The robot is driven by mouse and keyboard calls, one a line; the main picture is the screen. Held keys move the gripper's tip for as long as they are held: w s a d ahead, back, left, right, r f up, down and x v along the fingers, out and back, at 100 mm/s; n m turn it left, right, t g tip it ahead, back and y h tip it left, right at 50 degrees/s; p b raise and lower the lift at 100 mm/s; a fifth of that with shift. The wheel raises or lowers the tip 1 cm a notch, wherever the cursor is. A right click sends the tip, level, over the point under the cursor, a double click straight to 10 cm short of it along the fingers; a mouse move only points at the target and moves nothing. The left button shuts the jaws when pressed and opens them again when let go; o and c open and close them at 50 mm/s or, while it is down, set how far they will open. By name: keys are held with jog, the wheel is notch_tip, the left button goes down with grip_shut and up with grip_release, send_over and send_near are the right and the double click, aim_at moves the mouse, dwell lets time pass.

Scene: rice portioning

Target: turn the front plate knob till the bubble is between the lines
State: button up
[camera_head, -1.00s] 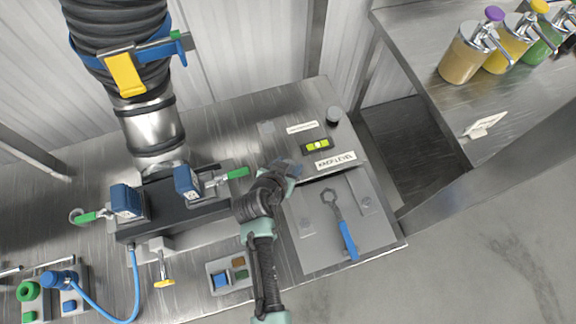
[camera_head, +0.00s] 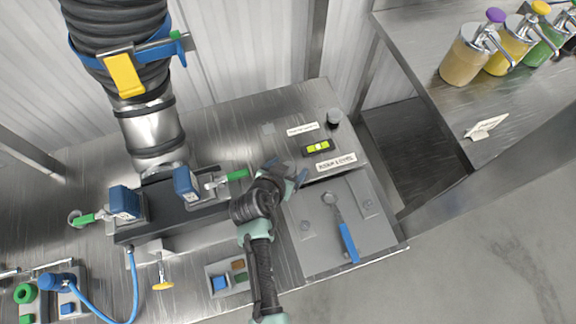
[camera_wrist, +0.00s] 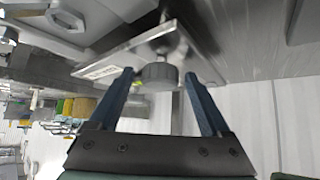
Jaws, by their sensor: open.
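The metal plate (camera_head: 290,138) carries a yellow-green bubble vial (camera_head: 317,147). A pale patch shows near the vial's middle, but the lines are too small to read. A dark round knob (camera_head: 333,118) stands at the plate's far right corner. My gripper (camera_head: 288,170) is at the plate's front edge, left of the label (camera_head: 336,162). In the wrist view, a grey ridged knob (camera_wrist: 157,77) hangs on a threaded stem at the plate (camera_wrist: 115,62). My open gripper (camera_wrist: 159,74) has one blue finger on either side of this knob, with gaps showing. The head view does not show this knob.
A wrench with a blue handle (camera_head: 348,243) lies on the grey panel (camera_head: 315,252) in front of the plate. A black block (camera_head: 207,213) with blue-and-green clamps is to the left. Sauce pumps (camera_head: 465,58) stand on another table at the right.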

jog(key=b+v, duration=0.1)
jog(key=v, duration=1.2)
dwell(0.4)
jog(key=w+r+n+t+y, duration=0.1)
jog(key=w+r+t, duration=0.25)
jog(key=r, duration=0.75)
jog(key=w+r+t+y, duration=0.1)
jog(key=w+r+t, duration=0.3)
jog(key=r, duration=0.6)
jog(key=w+r+n+t, duration=0.1)
jog(key=w+r+t, duration=0.1)
jog(key=w+r, duration=0.65)
jog(key=s+d+r+n+t, duration=0.1)
jog(key=s+r+t, duration=0.2)
jog(key=r, duration=0.8)
jog(key=s+d+r+t+y, duration=0.1)
jog(key=s+r+t, duration=0.2)
jog(key=s+r, duration=0.3)
jog(key=s+d+r+n+t, duration=0.1)
jog(key=s+r+t, duration=0.2)
jog(key=r, duration=1.2)
jog(key=s, duration=0.2)
jog(key=shift+s+d+r+n+t+y, duration=0.3)
jog(key=shift+s+d+r+t, duration=0.05)
jog(key=shift+d+r, duration=0.05)
jog(key=shift+f+b, duration=0.15)
jog(key=shift+b, duration=0.2)
